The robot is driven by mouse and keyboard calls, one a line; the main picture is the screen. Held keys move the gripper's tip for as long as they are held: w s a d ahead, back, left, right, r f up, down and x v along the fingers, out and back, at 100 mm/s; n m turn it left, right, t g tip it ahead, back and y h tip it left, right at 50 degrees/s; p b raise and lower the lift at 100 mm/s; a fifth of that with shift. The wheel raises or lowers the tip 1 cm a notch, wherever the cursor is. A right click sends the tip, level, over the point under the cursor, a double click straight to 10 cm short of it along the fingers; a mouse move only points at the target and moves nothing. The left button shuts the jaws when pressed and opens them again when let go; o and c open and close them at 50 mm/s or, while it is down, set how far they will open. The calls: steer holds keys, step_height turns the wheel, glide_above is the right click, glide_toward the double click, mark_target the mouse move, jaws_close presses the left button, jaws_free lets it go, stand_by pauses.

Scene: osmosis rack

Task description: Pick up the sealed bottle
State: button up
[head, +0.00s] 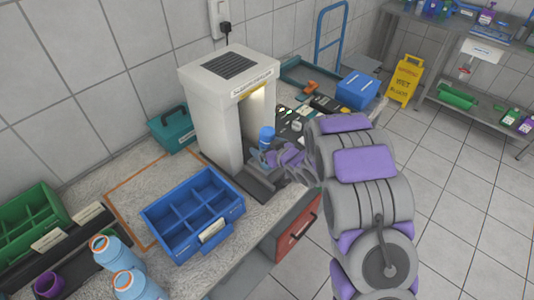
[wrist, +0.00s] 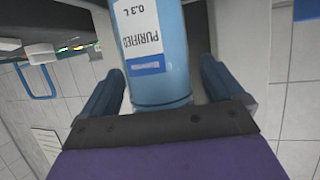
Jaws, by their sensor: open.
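The sealed bottle (head: 267,137) is light blue with a darker blue cap and stands upright in the opening of the white machine (head: 225,100). In the wrist view the bottle (wrist: 163,85) shows a white label reading "PURIFIED 0.3 L". My gripper (head: 265,158) is at the machine's opening, around the bottle's lower part. In the wrist view the gripper (wrist: 165,95) is open, with one finger on each side of the bottle and a visible gap on the right.
A blue divided crate (head: 152,211) sits on the counter left of the machine. A green crate (head: 62,205), teal toolbox (head: 160,133) and blue box (head: 357,90) are around. A yellow wet-floor sign (head: 405,80) stands beyond.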

mark_target(267, 140)
steer(key=shift+r, duration=0.1)
steer(key=shift+c, duration=0.4)
steer(key=c, duration=1.2)
steer(key=shift+r, duration=0.15)
steer(key=shift+r+p, duration=0.55)
steer(key=shift+r, duration=1)
steer(key=shift+s+d+r, duration=0.1)
steer(key=shift+s+r, duration=0.05)
steer(key=shift+r, duration=0.05)
steer(key=s+d+p, duration=0.2)
steer(key=s+p, duration=0.2)
steer(key=p, duration=0.1)
steer(key=s+d+r+p, duration=0.1)
steer(key=s+d+p, duration=0.1)
steer(key=s+p, duration=0.3)
steer(key=s+d+p, duration=0.2)
steer(key=s+p, duration=0.3)
steer(key=shift+s+d+r, duration=0.1)
steer(key=shift+d+r, duration=0.1)
steer(key=shift+d, duration=0.15)
